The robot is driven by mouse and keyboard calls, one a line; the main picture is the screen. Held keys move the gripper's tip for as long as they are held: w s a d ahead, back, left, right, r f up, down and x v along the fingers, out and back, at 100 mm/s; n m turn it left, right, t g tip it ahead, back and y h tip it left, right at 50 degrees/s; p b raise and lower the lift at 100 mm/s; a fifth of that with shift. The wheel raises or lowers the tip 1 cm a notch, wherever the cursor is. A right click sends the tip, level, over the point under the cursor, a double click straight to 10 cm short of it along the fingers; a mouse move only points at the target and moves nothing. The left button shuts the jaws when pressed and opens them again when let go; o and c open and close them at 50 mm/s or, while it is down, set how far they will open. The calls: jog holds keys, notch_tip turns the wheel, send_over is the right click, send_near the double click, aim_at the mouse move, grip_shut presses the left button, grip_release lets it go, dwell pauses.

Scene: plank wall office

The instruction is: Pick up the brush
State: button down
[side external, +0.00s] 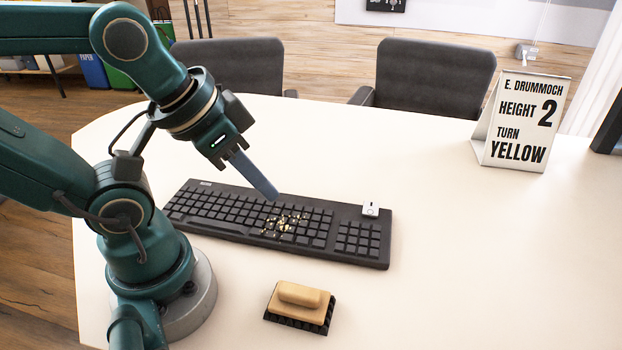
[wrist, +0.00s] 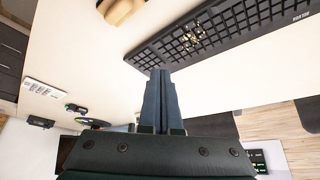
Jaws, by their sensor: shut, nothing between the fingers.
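The brush (side external: 299,305) lies on the table in front of the keyboard, its tan wooden handle up and its dark bristles down. In the wrist view its tan part (wrist: 121,10) shows at the top edge, cut off by the frame. My gripper (side external: 272,194) is shut and empty, its blue-grey fingers pointing down over the back edge of the keyboard, apart from the brush. The closed fingers (wrist: 158,76) also show in the middle of the wrist view.
A black keyboard (side external: 340,238) with yellowish crumbs (side external: 284,224) on its keys lies behind the brush. A small white item (side external: 370,209) sits at its back right. A sign (side external: 521,120) stands at the back right. The table (side external: 470,270) is clear right of the brush.

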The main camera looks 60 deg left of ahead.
dwell(0.4)
jog(key=shift+c, duration=0.2)
grip_release()
jog(key=m+g+y, duration=0.1)
jog(key=m+g, duration=0.6)
jog(key=m, duration=0.3)
send_near(300, 291)
jog(key=f, duration=0.5)
jog(key=shift+s+a+f, duration=0.15)
jog(key=shift+s+a, duration=0.1)
jog(key=shift+a, duration=0.05)
jog(key=shift+s+f, duration=0.25)
jog(key=shift+f, duration=0.3)
jog(key=shift+s+a+f, duration=0.1)
jog(key=shift+f, duration=0.9)
jog(key=shift+s+a+f, duration=0.1)
jog(key=shift+f, duration=0.95)
